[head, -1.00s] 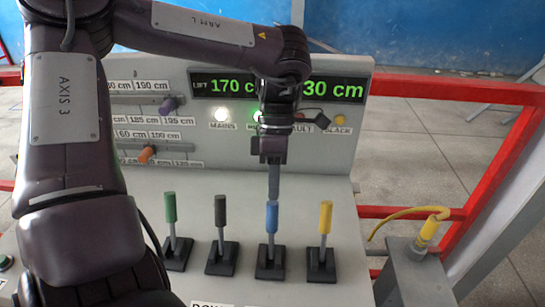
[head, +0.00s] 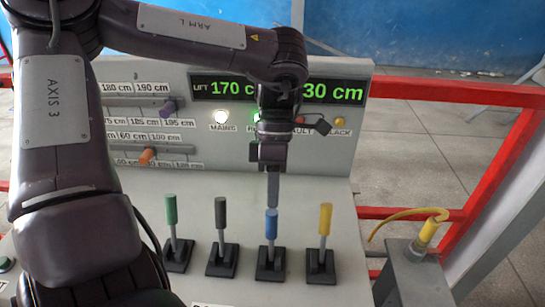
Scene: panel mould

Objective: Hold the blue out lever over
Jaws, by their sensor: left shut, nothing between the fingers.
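The blue lever (head: 271,224) stands about upright on its black base on the sloping grey console, third in a row of levers. My left gripper (head: 272,203) points down directly above it, its fingers shut with nothing between them. The fingertips are at the top of the blue handle; I cannot tell whether they touch it. The label below the blue lever is cut off by the picture's lower edge. My right gripper is not in view.
Green (head: 171,210), black (head: 221,213) and yellow (head: 325,219) levers stand close beside the blue one. The display (head: 330,92) reads 170 cm, partly hidden, and 30 cm. A grey post (head: 412,275) with a yellow cable stands at the right. Red rails (head: 440,90) surround the console.

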